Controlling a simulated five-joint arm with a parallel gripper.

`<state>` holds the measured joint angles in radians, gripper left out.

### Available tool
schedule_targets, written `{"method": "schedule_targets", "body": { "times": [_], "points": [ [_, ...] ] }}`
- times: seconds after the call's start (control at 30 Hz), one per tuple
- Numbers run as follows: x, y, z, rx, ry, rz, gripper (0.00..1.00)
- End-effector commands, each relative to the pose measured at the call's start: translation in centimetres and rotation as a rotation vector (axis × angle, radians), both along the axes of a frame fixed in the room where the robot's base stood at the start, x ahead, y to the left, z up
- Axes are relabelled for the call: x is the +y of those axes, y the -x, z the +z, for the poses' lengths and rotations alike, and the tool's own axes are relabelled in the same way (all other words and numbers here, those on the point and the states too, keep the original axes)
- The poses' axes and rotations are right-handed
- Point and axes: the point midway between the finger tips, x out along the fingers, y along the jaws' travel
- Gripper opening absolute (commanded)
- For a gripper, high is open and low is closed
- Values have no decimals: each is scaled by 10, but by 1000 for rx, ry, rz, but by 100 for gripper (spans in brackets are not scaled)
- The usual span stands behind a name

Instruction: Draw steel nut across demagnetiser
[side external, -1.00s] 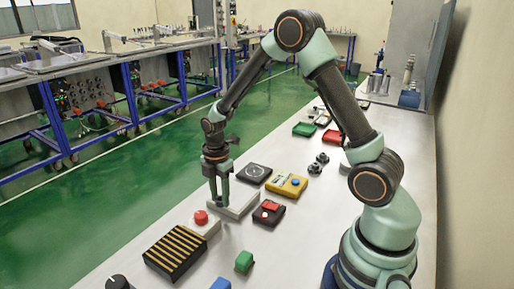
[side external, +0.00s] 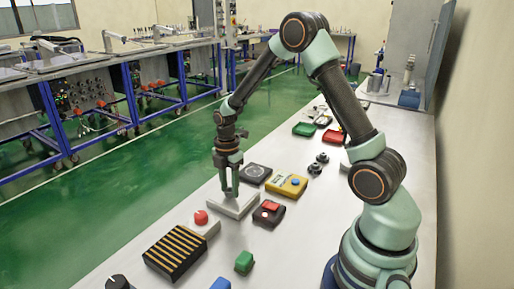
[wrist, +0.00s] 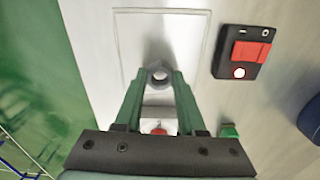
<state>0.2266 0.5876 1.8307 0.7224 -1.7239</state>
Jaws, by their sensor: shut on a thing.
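My gripper (side external: 230,194) points down over a flat pale plate (side external: 245,207) in the side view. In the wrist view my green fingers (wrist: 160,76) are shut on a grey steel nut (wrist: 159,73) with a dark hole. The nut is over the plate (wrist: 190,40), which has a thin outlined border; whether it touches the plate I cannot tell. In the side view the nut is hidden or too small to make out. No label marks the demagnetiser; I cannot tell whether it is this plate or another device.
A black box (side external: 268,213) with a red switch stands right of the plate. A red button on a pale base (side external: 202,225) and a black block with gold stripes (side external: 177,252) are nearer the camera. A black square device (side external: 254,173) and a yellow box (side external: 287,185) stand behind.

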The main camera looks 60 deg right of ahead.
Motion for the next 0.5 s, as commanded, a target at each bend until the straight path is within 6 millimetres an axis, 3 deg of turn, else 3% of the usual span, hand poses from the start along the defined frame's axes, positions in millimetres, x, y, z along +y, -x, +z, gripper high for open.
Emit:
{"method": "schedule_targets", "body": {
  "times": [0.5],
  "points": [
    [-24, 0, 0, 0, 0, 0, 0]
  ]
}}
